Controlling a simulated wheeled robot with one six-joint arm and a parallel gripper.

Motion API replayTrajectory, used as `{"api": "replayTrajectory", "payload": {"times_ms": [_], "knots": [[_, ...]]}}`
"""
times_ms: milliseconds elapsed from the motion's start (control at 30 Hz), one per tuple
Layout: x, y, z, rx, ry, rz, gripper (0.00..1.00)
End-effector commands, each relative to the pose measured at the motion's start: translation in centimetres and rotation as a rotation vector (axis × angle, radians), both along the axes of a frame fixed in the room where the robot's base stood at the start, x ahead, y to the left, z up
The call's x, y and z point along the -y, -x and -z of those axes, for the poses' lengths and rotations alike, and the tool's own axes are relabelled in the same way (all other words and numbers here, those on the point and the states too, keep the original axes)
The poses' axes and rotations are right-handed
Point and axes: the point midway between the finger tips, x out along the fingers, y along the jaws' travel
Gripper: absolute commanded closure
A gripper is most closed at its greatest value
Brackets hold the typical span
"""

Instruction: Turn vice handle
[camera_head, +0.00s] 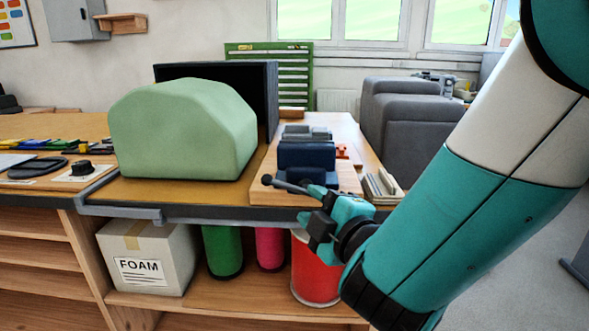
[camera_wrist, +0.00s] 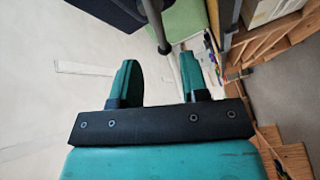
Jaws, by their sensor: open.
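The blue vice (camera_head: 306,160) is fixed on a wooden board at the front of the bench. Its dark handle (camera_head: 290,187) sticks out to the left along the bench edge and ends in a round knob. My gripper (camera_head: 310,203) is open at the front of the vice, close to the handle. In the wrist view the handle's rod (camera_wrist: 153,22) comes down from the top, and its knob lies between my two open fingers (camera_wrist: 158,62) in the picture. I cannot tell whether a finger touches it. The handle's far part is hidden behind my fingers.
A large pale green block (camera_head: 182,130) stands left of the vice, with a dark panel behind it. The bench edge (camera_head: 200,212) runs just below the handle. A foam box (camera_head: 148,258) and a red bucket (camera_head: 316,272) are on the shelf underneath.

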Motion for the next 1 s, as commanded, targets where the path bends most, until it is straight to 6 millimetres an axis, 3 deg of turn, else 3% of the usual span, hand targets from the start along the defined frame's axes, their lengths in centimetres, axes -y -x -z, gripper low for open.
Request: {"api": "replayTrajectory", "payload": {"times_ms": [33,200,400,867,1000], "knots": [[-0.4,-1.0,-0.8,-0.003,0.000,0.003,0.59],[-1.9,-3.4,-0.7,-0.002,0.000,0.004,0.59],[-3.0,-5.3,-0.5,-0.001,-0.001,0.003,0.59],[-3.5,-6.1,0.0,0.000,-0.001,0.002,0.59],[-3.5,-6.1,0.0,0.000,-0.001,0.002,0.87]]}}
